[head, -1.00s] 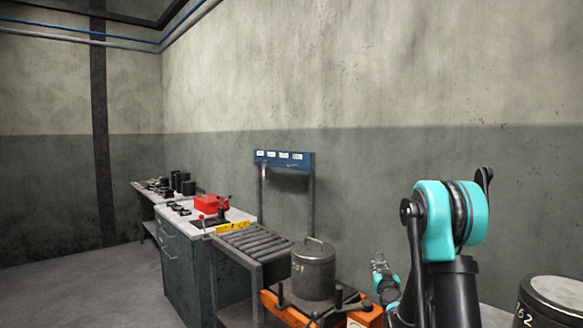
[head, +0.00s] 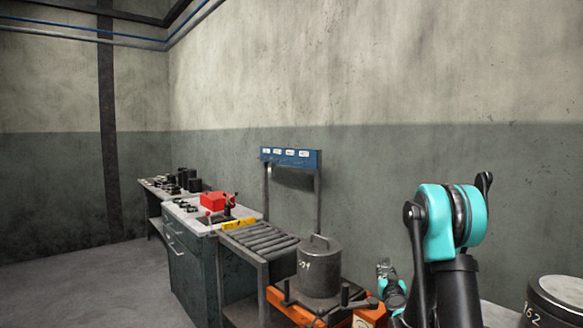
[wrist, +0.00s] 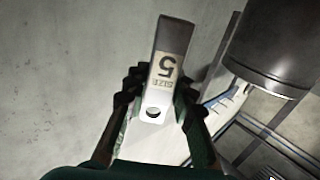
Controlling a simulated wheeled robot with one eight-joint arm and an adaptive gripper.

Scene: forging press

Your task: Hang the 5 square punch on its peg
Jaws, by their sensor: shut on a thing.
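The 5 square punch (wrist: 165,68) is in the wrist view, a grey bar with a pale label reading "SIZE 5" and a round hole at its near end. My gripper (wrist: 152,95) is shut on it, with dark ribbed fingers on both sides. In the head view a rack with a blue bar (head: 290,157) and several white labels stands against the wall, well away from my arm; its pegs are too small to tell. The punch cannot be made out in the head view.
A roller stand (head: 262,238) and a grey cylinder with a handle (head: 319,268) on an orange cart (head: 300,312) stand before the rack. A cabinet (head: 190,245) holds a red box (head: 213,200). Another drum (head: 558,302) is at right. Floor at left is clear.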

